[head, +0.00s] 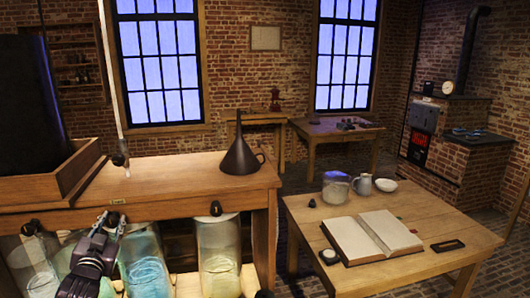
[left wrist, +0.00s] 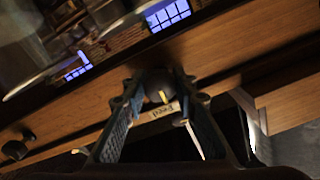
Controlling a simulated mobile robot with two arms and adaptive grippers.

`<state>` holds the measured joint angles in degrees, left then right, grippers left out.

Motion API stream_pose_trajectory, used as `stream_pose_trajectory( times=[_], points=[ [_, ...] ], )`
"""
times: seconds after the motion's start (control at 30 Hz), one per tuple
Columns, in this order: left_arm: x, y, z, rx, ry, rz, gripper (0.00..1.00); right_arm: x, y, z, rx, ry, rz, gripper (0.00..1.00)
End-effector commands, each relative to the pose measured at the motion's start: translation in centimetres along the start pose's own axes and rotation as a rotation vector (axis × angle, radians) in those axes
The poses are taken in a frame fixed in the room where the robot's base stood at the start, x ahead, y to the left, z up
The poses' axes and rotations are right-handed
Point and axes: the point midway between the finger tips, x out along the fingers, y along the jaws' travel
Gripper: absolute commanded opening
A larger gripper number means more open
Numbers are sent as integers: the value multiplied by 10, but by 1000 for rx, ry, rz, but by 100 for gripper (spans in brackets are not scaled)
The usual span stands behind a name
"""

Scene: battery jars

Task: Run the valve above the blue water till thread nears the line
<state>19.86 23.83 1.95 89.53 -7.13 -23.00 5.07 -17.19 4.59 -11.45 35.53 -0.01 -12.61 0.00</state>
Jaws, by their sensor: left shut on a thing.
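My left gripper (head: 108,224) reaches to the front of the wooden bench (head: 170,180). In the left wrist view its fingers (left wrist: 158,98) are closed around a dark round valve knob (left wrist: 155,82) with a yellow mark. A small lettered plate (left wrist: 165,110) shows between the fingers. The jar with blue water (head: 147,275) stands under the bench, just right of the gripper. A thin pale upright tube (head: 118,85) rises from a dark fitting (head: 120,160) on the bench. I cannot make out a thread or line in it. My right gripper is not in view.
Other jars hold pale (head: 30,262) and yellow-green (head: 219,262) contents, with dark knobs (head: 30,227) (head: 215,208) above. A dark funnel-shaped can (head: 240,158) and a large black vessel (head: 25,105) stand on the bench. A table (head: 440,225) with an open book (head: 372,237) is at right.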

Motion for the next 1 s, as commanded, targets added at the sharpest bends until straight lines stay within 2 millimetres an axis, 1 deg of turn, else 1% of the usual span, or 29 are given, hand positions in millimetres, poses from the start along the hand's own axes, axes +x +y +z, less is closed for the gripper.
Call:
stream_pose_trajectory(
  times=[0.03,0.07,0.27,0.3,0.53,0.6,0.67,0.9,1.0],
  points=[
    [0,0,1,0,-1,-1,3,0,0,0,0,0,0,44],
    [0,0,1,-1,-2,-1,27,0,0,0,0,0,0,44],
    [0,0,1,-4,-2,-1,49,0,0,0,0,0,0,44],
    [0,0,1,-4,-2,-1,51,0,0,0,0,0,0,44],
    [0,0,1,-5,-1,-1,51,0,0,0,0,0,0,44],
    [-3,0,1,-6,-2,0,51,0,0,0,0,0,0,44],
    [-8,0,2,-6,-2,0,51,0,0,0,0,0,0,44],
    [-37,1,2,-6,-3,1,51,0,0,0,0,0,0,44],
    [-46,0,1,-6,-2,0,51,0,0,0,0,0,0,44]
  ],
)
